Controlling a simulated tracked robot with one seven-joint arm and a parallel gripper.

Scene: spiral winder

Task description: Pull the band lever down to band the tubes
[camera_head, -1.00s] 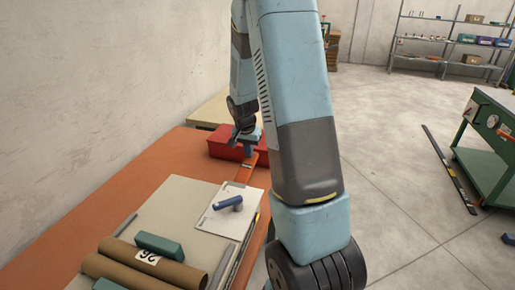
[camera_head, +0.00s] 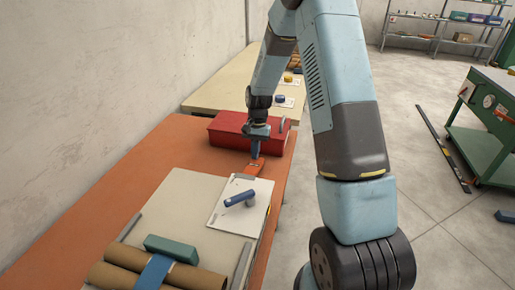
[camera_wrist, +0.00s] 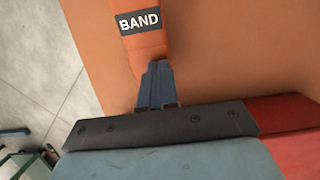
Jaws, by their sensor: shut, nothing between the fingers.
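The orange band lever (camera_head: 254,168) lies low beside the white plate, near the bench's right side. In the wrist view, the lever (camera_wrist: 146,47) carries a black "BAND" label. My gripper (camera_head: 255,151) is shut and empty at the lever's far end. In the wrist view its blue fingers (camera_wrist: 155,84) overlap the lever's end; whether they press on it I cannot tell. Two brown cardboard tubes (camera_head: 122,277) lie side by side on the cream machine top (camera_head: 185,195). A blue band (camera_head: 155,271) lies across both tubes.
A green block (camera_head: 172,248) sits behind the tubes. A blue handle (camera_head: 240,198) stands on the white plate (camera_head: 250,217). A red box (camera_head: 228,133) is close behind my gripper on the orange bench (camera_head: 150,150). A green cart (camera_head: 490,140) stands at right on open floor.

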